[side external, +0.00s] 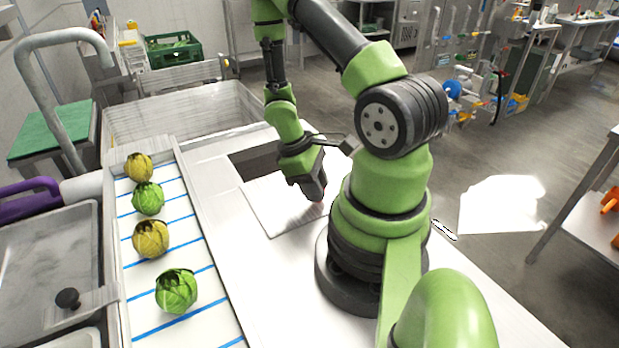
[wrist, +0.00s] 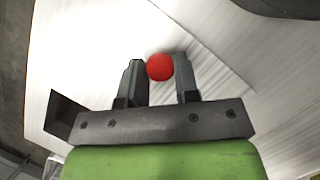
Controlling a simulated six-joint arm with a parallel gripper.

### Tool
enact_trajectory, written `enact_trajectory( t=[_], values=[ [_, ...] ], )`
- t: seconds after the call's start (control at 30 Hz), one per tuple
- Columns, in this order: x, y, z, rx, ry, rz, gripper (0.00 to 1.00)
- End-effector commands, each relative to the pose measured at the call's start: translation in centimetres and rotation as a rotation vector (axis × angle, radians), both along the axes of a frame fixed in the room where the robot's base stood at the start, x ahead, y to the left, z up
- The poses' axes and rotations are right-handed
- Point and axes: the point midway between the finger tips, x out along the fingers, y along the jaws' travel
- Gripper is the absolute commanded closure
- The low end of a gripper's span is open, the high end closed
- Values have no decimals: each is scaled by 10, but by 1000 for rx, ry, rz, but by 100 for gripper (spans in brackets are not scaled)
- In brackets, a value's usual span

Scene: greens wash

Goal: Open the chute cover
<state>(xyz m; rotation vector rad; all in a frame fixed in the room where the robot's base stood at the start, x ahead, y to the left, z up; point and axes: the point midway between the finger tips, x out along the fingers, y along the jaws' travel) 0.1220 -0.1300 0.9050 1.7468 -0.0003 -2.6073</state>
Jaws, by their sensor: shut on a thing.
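The chute cover (side external: 272,212) is a flat pale metal plate lying on the counter below my gripper. Beside its far edge a dark rectangular opening (side external: 257,162) shows, so part of the chute is uncovered. The opening also appears at the left of the wrist view (wrist: 62,115). A round red knob (wrist: 160,67) sits between my two fingers in the wrist view. My gripper (side external: 321,197) points down at the right side of the cover, shut on the knob. In the side view the fingers and my arm hide most of the knob.
A white belt (side external: 190,325) with blue stripes carries several green and yellow leafy heads (side external: 176,291) left of the cover. A metal sink (side external: 45,255) is at the far left. A green crate (side external: 172,48) stands at the back.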

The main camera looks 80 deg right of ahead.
Motion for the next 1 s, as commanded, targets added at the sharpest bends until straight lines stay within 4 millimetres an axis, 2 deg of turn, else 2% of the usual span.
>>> enact_trajectory(
  t=[0.33, 0.37, 0.43, 0.47, 0.77, 1.0],
  values=[
    [-3, 3, 1, 2, 4, -4, 100],
    [-3, 3, 1, 2, 4, -4, 64],
    [-3, 3, 1, 2, 3, -4, 48],
    [-3, 3, 1, 2, 3, -4, 45],
    [-2, 2, 1, 1, 1, -4, 45],
    [7, 1, 21, -5, -3, -2, 45]
  ],
)
